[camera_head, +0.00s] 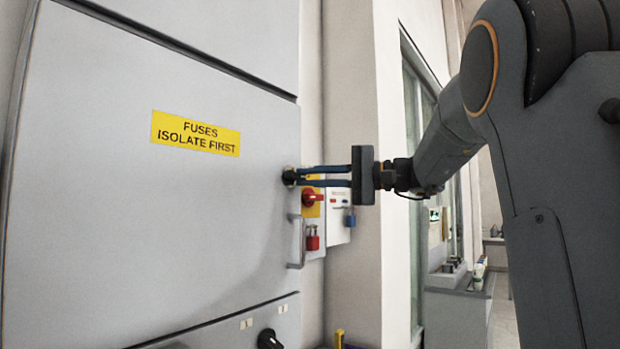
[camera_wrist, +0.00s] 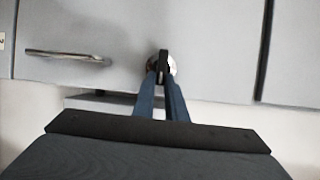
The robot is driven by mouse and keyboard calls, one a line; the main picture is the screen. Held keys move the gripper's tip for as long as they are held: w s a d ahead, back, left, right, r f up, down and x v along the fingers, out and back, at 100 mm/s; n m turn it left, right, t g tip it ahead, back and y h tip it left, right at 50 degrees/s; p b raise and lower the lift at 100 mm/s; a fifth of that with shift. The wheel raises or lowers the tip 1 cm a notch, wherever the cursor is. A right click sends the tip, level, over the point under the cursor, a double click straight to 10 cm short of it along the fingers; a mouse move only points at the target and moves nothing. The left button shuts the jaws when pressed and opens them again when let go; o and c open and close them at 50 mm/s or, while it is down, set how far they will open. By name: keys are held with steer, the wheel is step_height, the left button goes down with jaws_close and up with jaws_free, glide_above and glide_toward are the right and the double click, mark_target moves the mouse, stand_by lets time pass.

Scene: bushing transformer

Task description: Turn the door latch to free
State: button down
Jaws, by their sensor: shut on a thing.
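The door latch (camera_wrist: 164,62) is a small black grip on a round, pale metal base near the door's edge. In the head view the latch (camera_head: 289,176) shows as a dark knob at the right edge of the grey door (camera_head: 120,220), partly hidden by my fingertips. My gripper (camera_head: 300,177) reaches in from the right with two long blue fingers. In the wrist view my gripper (camera_wrist: 160,80) has its fingertips closed on the black grip. The door looks shut, with a yellow label (camera_head: 196,133) reading "FUSES ISOLATE FIRST".
A metal bar handle (camera_head: 296,242) sits on the door below the latch; it also shows in the wrist view (camera_wrist: 66,56). A red rotary switch (camera_head: 312,197) and a red padlock (camera_head: 312,239) are just behind. A black knob (camera_head: 269,340) is on the lower panel.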

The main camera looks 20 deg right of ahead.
steer(key=c, duration=1.8)
jaws_free()
steer(key=shift+a, duration=0.1)
steer(key=b+v, duration=0.2)
steer(key=v, duration=0.6)
steer(key=shift+a, duration=0.1)
